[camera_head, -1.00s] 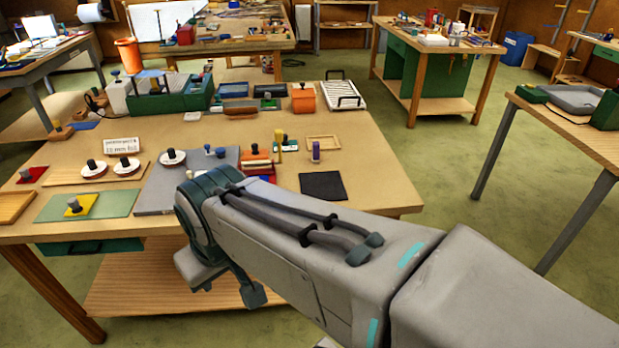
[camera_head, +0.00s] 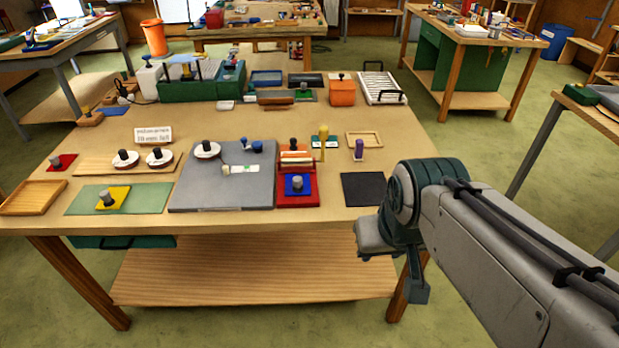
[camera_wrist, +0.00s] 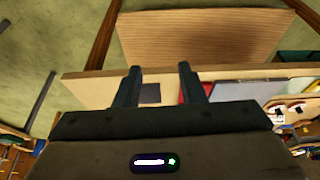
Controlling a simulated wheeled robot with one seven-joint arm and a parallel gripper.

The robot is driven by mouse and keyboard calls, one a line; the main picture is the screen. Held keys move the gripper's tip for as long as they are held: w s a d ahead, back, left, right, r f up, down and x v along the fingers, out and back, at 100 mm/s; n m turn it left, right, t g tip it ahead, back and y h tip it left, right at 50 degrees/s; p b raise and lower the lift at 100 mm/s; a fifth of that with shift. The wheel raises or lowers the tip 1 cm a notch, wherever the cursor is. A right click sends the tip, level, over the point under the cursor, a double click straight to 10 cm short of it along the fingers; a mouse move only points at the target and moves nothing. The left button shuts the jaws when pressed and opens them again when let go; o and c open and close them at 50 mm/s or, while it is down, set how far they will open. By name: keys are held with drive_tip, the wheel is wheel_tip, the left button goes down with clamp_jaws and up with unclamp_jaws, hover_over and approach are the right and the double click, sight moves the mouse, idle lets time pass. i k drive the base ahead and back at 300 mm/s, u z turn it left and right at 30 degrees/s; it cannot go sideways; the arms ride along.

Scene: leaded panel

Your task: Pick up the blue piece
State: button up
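A blue square piece (camera_head: 298,185) with a grey knob lies on a red plate (camera_head: 298,200) at the table's front, right of the grey slab (camera_head: 240,185). Small blue knobbed pieces (camera_head: 257,146) also sit on the slab's far part. My gripper (camera_wrist: 160,67) shows in the wrist view with its two dark fingers apart and nothing between them. It points at the table's front edge; the red plate is partly behind one finger, and I cannot make out the blue square there. In the head view my arm is right of the plate, apart from it.
A black square (camera_head: 363,188) lies near the front right corner. A yellow-handled tool (camera_head: 323,140), a purple piece (camera_head: 359,149) and a wooden frame (camera_head: 364,139) stand behind it. A green plate (camera_head: 120,199) with a yellow piece lies at left. The floor at front is clear.

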sight(296, 184)
drive_tip(key=i, duration=0.95)
